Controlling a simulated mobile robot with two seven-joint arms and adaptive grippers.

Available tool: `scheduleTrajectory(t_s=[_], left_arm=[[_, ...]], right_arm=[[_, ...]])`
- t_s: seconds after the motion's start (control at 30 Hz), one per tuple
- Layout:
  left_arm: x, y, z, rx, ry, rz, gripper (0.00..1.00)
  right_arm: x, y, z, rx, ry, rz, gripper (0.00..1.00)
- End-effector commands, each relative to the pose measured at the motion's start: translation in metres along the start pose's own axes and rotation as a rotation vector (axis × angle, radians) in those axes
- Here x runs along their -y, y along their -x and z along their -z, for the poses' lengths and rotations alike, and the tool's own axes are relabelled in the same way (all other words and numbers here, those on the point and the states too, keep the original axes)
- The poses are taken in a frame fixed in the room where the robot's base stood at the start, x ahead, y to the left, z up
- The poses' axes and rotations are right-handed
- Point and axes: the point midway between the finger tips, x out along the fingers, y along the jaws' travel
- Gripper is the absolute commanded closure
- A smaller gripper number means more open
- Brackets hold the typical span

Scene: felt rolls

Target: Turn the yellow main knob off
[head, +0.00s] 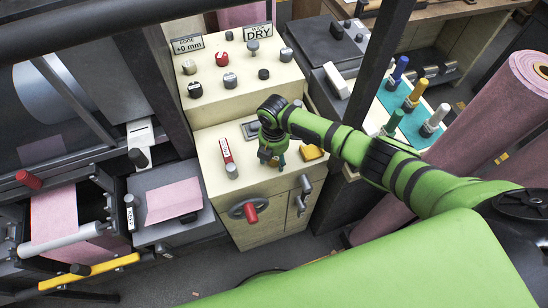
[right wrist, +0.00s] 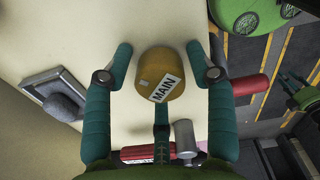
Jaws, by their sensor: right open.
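The yellow main knob (right wrist: 162,76) is round, with a white tag reading MAIN tilted across its face. It stands on a cream panel (right wrist: 90,55) in the right wrist view. My right gripper (right wrist: 166,60) is open, its teal fingers on either side of the knob, with gaps visible at both sides.
A red handle (head: 251,212) sticks out of the cabinet front. The raised panel behind carries several dark knobs.

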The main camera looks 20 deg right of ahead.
Motion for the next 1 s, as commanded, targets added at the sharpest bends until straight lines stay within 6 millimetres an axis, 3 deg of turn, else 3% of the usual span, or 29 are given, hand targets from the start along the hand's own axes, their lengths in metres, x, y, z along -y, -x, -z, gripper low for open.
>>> scheduleTrajectory(t_s=[0.2, 0.33, 0.37, 0.57, 1.0], left_arm=[[0.000, 0.001, 0.000, 0.000, 0.000, 0.000, 0.60], [0.000, 0.001, 0.000, 0.000, 0.000, 0.000, 0.60], [0.000, 0.001, 0.000, 0.000, 0.000, 0.000, 0.60], [0.000, -0.002, 0.000, 0.000, 0.000, 0.000, 0.60], [0.000, -0.022, -0.002, 0.000, 0.000, 0.000, 0.60]], right_arm=[[0.000, 0.000, 0.000, 0.000, -0.001, 0.000, 0.44], [0.000, 0.000, 0.000, 0.000, -0.001, 0.000, 0.96], [0.000, 0.000, 0.000, 0.000, -0.001, 0.000, 1.00], [0.000, -0.001, 0.000, 0.001, 0.057, -0.001, 1.00], [0.000, -0.003, -0.001, 0.002, 0.736, -0.002, 1.00]])
